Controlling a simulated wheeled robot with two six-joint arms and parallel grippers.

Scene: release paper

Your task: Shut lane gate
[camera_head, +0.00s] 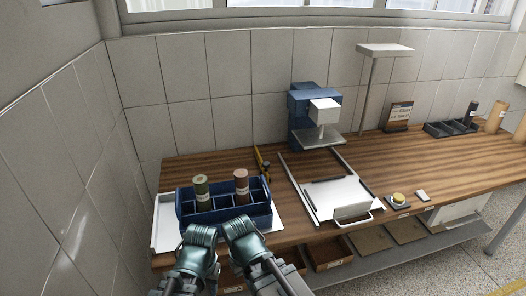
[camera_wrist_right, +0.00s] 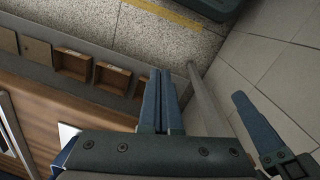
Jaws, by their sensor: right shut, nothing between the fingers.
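A lane of two pale rails lies on the wooden bench in the head view, with white paper (camera_head: 335,196) between them. At its front end is a white plate with a loop handle (camera_head: 352,213), which looks like the lane gate; I cannot tell how far it is closed. My right gripper (camera_wrist_right: 163,76) is shut and empty in the wrist view, well away from the handle. In the head view my right arm (camera_head: 246,240) and left arm (camera_head: 199,243) are side by side at the bottom, left of the lane. The left fingers are not clear.
A blue divided caddy (camera_head: 222,208) with two cylinders stands just beyond my arms. A blue press-like device (camera_head: 312,112) stands behind the lane. A yellow button (camera_head: 399,198) is right of the handle. Open drawers (camera_head: 328,253) sit under the bench's front edge.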

